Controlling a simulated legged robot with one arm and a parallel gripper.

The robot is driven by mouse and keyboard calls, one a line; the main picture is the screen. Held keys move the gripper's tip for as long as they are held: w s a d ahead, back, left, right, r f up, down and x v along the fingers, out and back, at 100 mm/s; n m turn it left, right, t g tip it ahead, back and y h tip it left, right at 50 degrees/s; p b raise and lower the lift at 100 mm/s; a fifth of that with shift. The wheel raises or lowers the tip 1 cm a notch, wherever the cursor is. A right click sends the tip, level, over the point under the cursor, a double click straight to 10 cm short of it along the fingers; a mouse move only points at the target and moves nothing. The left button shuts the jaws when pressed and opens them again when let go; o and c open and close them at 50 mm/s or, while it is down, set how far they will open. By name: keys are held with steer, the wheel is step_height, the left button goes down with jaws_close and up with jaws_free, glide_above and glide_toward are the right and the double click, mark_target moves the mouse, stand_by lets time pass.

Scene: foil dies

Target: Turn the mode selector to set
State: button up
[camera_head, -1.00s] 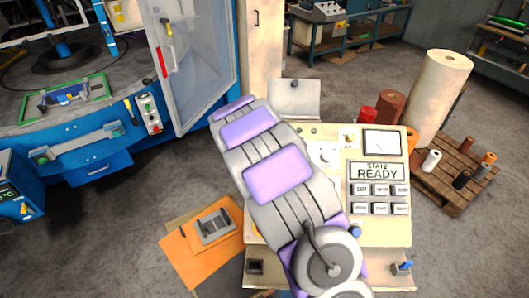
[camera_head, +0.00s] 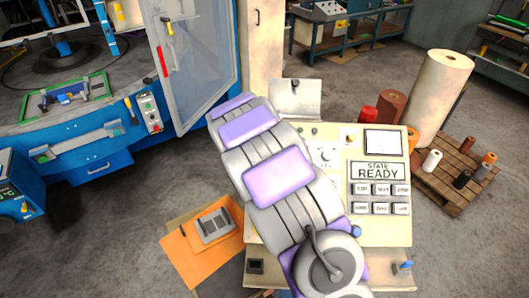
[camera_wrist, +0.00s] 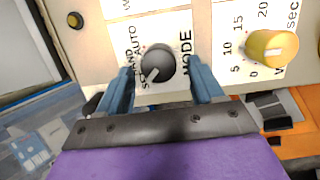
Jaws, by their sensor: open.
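The mode selector (camera_wrist: 158,64) is a round dark grey knob on the cream panel in the wrist view. The words SET, HAND and AUTO run along its left side and MODE is on its right. A pale pointer mark on the knob faces lower left, near SET. My gripper (camera_wrist: 164,72) is open, with one blue finger on each side of the knob. I cannot tell whether either finger touches it. In the head view my arm covers part of the panel and hides my gripper and the selector.
A yellow dial (camera_wrist: 271,48) with a seconds scale sits to the right of the selector in the wrist view. A dark yellow button (camera_wrist: 75,20) is at upper left. In the head view, the panel's display (camera_head: 378,171) reads STATE READY, above several grey buttons.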

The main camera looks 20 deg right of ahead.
steer(key=v, duration=1.6)
steer(key=s+d+f+m+g+y+b, duration=0.1)
steer(key=s+f+m+g+b, duration=0.2)
steer(key=s, duration=0.7)
steer(key=s+d+f+m+g+b, duration=0.15)
steer(key=s+m+b, duration=0.25)
steer(key=s, duration=0.6)
steer(key=s+a+f+m+g+y+b, duration=0.1)
steer(key=s+a+f+m+y+b, duration=0.1)
steer(key=s, duration=0.8)
steer(key=s+a+f+m+g+y+b, duration=0.1)
steer(key=s+a+f+m+y+b, duration=0.1)
steer(key=s, duration=0.8)
steer(key=a+f+m+b, duration=0.1)
steer(key=a+f+b, duration=0.1)
steer(key=a+f, duration=0.1)
steer(key=shift+s+a+f+m+b, duration=0.15)
steer(key=shift+s+f+m+b, duration=0.05)
steer(key=shift+f+m+b, duration=0.15)
steer(key=shift+w+g, duration=0.15)
steer(key=shift+g, duration=0.1)
